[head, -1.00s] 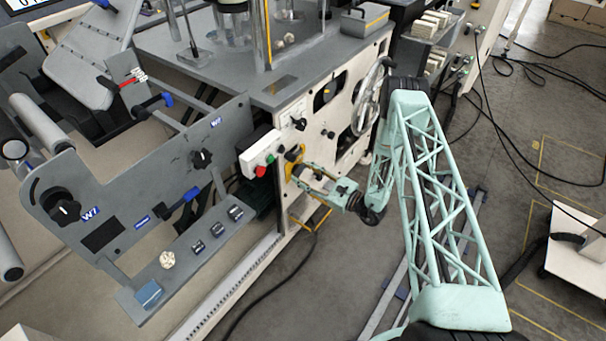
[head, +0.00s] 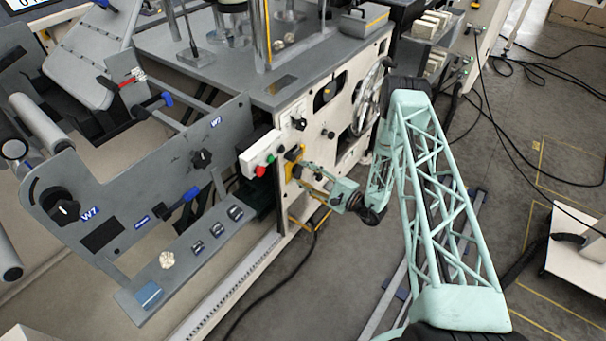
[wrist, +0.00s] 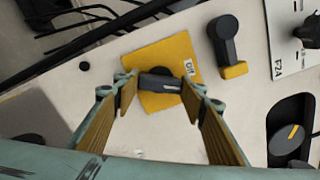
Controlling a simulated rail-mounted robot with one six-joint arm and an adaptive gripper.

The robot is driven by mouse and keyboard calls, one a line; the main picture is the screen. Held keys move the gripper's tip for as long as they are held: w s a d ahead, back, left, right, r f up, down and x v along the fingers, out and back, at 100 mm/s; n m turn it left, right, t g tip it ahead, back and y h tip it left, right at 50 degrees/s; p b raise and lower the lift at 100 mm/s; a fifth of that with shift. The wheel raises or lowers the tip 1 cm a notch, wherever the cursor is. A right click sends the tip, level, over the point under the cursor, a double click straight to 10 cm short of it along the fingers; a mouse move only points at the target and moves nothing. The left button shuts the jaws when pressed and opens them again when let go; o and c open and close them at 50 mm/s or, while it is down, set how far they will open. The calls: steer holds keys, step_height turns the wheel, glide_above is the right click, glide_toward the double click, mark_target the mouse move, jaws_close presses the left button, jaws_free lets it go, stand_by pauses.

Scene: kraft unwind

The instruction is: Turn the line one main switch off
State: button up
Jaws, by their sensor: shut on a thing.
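The main switch is a black rotary handle (wrist: 162,84) on a yellow plate (wrist: 180,52) on the pale machine panel. A small white label, hard to read, sits at the plate's edge. My gripper (wrist: 157,88) has one finger at each end of the handle and is shut on it. The handle lies roughly crosswise between the fingers in the wrist view. In the head view my gripper (head: 306,174) reaches the panel from the right at the yellow plate (head: 293,158), and the handle is mostly hidden there.
A second black lever (wrist: 226,40) with a yellow block is close by the plate. A box with red and green buttons (head: 262,164) juts out left of my gripper. A handwheel (head: 368,98) is on the panel farther right.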

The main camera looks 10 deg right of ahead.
steer(key=n, duration=0.5)
steer(key=shift+n, duration=0.3)
stand_by(0.5)
steer(key=o, duration=0.9)
steer(key=shift+c, duration=0.2)
steer(key=v, duration=1.2)
steer(key=shift+r, duration=0.15)
stand_by(0.3)
